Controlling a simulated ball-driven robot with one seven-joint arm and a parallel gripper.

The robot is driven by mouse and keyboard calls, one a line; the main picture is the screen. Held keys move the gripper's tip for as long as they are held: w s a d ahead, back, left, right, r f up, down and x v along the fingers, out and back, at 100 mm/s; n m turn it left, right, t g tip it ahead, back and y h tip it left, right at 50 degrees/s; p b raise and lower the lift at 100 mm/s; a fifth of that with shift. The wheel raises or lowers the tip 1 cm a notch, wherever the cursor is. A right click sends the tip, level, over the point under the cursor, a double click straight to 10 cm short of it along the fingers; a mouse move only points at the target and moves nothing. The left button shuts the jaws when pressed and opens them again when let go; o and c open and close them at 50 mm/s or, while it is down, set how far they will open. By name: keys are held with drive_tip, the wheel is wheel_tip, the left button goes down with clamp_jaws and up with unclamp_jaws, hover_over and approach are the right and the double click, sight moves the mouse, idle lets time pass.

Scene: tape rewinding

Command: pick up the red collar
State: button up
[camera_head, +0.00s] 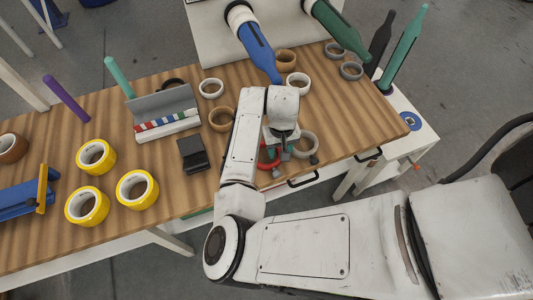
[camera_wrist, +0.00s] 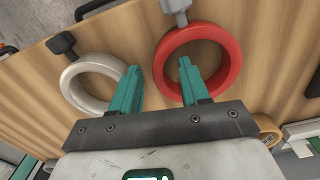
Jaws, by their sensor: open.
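The red collar (camera_wrist: 231,62) is a ring lying on the wooden table in the right half of the wrist view. A grey block (camera_wrist: 176,8) stands at its far edge. My gripper (camera_wrist: 158,72) is open above it, with teal fingers. In the picture, the right finger reaches over the collar's opening and the left finger lies left of its rim, so the collar's left wall shows between them. I cannot tell the height of the fingertips. In the head view only part of the red collar (camera_head: 263,163) shows; my arm hides the rest.
A whitish ring (camera_wrist: 70,88) with a dark block lies close to the left finger. Tan rings, a black stand (camera_head: 193,154) and a tool rack (camera_head: 165,115) are nearby. Yellow tape rolls (camera_head: 137,190) lie at the left. The table's front edge with a handle is close.

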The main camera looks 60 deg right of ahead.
clamp_jaws()
idle(0.3)
drive_tip(key=shift+r, duration=0.1)
